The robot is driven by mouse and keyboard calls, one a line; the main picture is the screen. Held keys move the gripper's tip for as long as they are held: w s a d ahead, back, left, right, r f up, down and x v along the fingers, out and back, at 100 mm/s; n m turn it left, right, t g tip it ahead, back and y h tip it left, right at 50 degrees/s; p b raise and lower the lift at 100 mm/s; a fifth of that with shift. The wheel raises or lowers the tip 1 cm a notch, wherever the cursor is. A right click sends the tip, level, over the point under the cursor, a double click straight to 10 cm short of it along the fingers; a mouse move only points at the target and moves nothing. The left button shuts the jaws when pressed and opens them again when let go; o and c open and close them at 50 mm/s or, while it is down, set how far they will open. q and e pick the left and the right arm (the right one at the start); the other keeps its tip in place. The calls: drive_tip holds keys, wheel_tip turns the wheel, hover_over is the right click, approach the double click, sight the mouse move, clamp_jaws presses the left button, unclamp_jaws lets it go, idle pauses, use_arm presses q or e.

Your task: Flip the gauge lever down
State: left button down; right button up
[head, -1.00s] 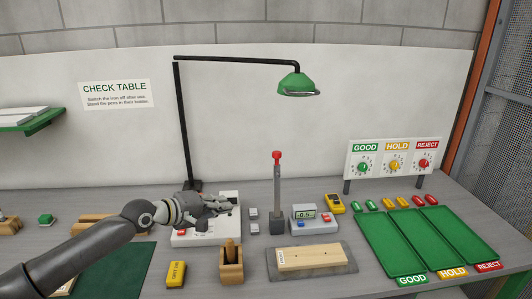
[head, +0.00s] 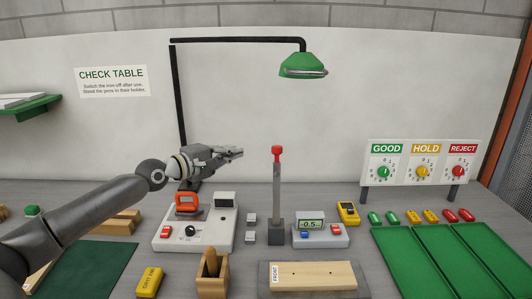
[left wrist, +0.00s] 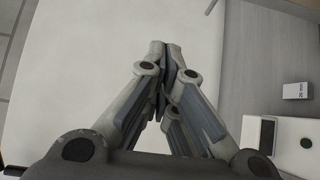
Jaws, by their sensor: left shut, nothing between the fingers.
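The gauge lever (head: 277,195) is a grey upright bar with a red tip, standing on a dark grey base (head: 276,237) in the middle of the table in the head view. It points straight up. Beside its base on the right is a grey gauge box (head: 321,234) with a display reading -0.5. My left gripper (head: 240,153) is shut and empty, raised left of the lever at about the height of its red tip and apart from it. The shut fingers also show in the left wrist view (left wrist: 168,50), where the lever is not seen. My right gripper is not in view.
A white iron station (head: 215,240) with an orange-handled piece stands below my left gripper. A wooden holder (head: 212,280) and a wooden board on a grey plate (head: 268,290) lie in front. Green trays (head: 395,255) are at right. A green lamp (head: 303,66) hangs above the lever.

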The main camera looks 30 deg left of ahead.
use_arm(q)
drive_tip(key=shift+s+r, duration=0.15)
drive_tip(key=shift+s, duration=0.05)
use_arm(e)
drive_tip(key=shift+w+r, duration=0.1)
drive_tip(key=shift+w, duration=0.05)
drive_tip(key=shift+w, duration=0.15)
use_arm(q)
drive_tip(key=w+d+p, duration=0.5)
drive_tip(key=w+p, duration=0.3)
drive_tip(key=p, duration=0.1)
drive_tip(key=shift+f, duration=0.25)
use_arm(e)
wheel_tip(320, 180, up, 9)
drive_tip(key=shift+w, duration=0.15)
use_arm(q)
drive_tip(key=shift+d, duration=0.15)
idle(0.4)
